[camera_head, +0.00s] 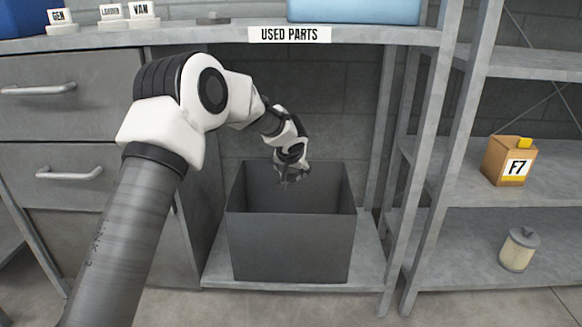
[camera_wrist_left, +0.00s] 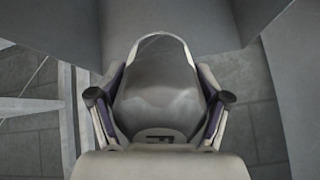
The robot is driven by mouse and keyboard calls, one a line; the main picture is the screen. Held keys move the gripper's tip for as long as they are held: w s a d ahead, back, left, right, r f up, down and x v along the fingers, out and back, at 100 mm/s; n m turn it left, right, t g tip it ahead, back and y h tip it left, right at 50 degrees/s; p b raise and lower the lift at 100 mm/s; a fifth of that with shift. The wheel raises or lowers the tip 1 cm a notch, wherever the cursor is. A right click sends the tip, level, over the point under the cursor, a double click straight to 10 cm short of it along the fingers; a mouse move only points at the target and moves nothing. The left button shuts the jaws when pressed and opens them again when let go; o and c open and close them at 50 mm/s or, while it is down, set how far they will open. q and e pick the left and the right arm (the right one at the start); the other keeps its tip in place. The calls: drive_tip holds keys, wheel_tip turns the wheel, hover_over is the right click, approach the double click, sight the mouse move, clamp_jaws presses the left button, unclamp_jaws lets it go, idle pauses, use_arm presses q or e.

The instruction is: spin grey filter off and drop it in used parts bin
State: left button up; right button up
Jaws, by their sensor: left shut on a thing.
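The used parts bin (camera_head: 290,248) is a dark grey open box under the bench, below a sign reading USED PARTS (camera_head: 289,35). My left gripper (camera_head: 290,176) reaches over the bin's opening, near its back wall. In the left wrist view, the left gripper (camera_wrist_left: 158,110) is shut on a grey rounded filter (camera_wrist_left: 158,80), with one finger on each side of it. The filter is hard to make out in the head view, where it is hidden or blends with the gripper. My right gripper is not in view.
The bin stands on a low shelf (camera_head: 372,268) between grey drawers (camera_head: 75,97) and a shelving rack (camera_head: 440,150). Labelled caps stand on the bench top (camera_head: 190,36).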

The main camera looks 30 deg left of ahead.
use_arm(q)
drive_tip(key=o, duration=1.4)
drive_tip(key=shift+r, duration=0.1)
drive_tip(key=v, duration=1.2)
